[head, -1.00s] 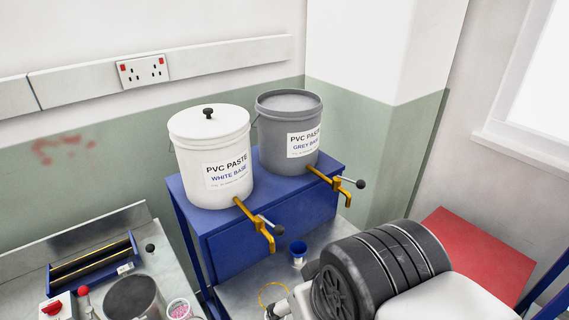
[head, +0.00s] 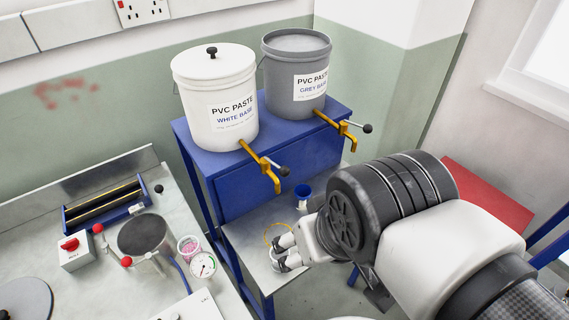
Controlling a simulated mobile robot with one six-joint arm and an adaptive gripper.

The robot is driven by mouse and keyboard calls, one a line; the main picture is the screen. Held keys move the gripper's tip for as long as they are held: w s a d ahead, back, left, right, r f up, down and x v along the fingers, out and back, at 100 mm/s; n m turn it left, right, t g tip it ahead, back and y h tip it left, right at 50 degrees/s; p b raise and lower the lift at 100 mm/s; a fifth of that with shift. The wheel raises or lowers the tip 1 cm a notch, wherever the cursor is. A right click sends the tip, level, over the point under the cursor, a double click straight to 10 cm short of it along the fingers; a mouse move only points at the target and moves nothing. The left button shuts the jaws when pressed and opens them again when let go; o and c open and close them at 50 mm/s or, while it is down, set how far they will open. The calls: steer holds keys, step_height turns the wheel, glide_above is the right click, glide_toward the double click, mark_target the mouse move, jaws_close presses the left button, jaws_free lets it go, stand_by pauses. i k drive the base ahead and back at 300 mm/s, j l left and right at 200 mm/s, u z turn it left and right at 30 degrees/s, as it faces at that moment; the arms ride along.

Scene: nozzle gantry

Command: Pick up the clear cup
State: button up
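My gripper (head: 279,252) is over the lower metal shelf in front of the blue stand, beside a yellow ring mark. Its two fingers point left and appear apart, with a gap between them. I cannot make out a clear cup at the fingers. A small see-through cup with pink contents (head: 189,246) stands on the left bench, well left of my gripper. A blue cup (head: 303,194) stands on the shelf, behind my gripper. My wrist hides part of the shelf to the right.
White (head: 215,120) and grey (head: 295,95) paste buckets stand on the blue stand (head: 262,180), their yellow taps (head: 266,168) jutting forward above the shelf. The left bench holds a metal pot (head: 142,236), a dial gauge (head: 203,265) and a red-knob box (head: 75,250).

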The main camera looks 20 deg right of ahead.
mark_target(275, 266)
steer(key=k+j+u, duration=0.1)
steer(key=k+u, duration=0.25)
steer(key=u, duration=0.15)
steer(key=k+j+u, duration=0.25)
steer(key=u, duration=0.2)
